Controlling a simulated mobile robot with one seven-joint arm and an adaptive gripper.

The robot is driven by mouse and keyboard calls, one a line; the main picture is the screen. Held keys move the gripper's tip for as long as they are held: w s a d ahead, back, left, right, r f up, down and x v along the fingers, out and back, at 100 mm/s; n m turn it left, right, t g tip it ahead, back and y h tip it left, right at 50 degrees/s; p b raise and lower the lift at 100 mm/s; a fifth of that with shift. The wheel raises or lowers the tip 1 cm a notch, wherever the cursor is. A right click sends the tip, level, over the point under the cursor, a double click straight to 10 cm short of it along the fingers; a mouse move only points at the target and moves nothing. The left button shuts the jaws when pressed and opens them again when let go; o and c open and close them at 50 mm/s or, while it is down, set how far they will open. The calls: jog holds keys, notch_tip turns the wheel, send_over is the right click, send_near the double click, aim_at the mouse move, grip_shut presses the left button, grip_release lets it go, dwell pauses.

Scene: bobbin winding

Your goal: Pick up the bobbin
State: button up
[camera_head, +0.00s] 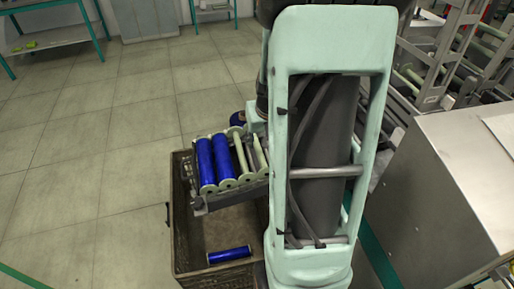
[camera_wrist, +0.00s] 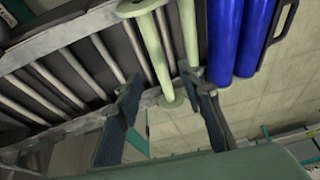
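Two blue bobbins, one at the left (camera_head: 205,162) and one beside it (camera_head: 223,160), lie side by side on a rack in the head view. Two pale, thin bobbins (camera_head: 240,153) lie to their right, partly hidden by my arm. In the wrist view, one pale bobbin (camera_wrist: 152,45) has its flanged end near and between my fingertips. A second pale bobbin (camera_wrist: 189,35) and the blue bobbins (camera_wrist: 226,40) are to its right. My gripper (camera_wrist: 161,82) is open, with nothing clearly held. Another blue bobbin (camera_head: 229,255) lies in the crate.
The crate (camera_head: 182,240) stands on the floor under the rack, its right side hidden by my arm. The wrist view shows bare rack rollers (camera_wrist: 70,85) at left. A grey metal cabinet (camera_head: 450,180) stands at right. The tiled floor (camera_head: 90,150) at left is clear.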

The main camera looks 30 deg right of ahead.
aim_at(260, 150)
jog(key=b+x, duration=0.1)
jog(key=x, duration=0.7)
jog(key=shift+d+f+b, duration=0.15)
jog(key=shift+b, duration=0.15)
jog(key=shift+c, duration=0.2)
grip_shut()
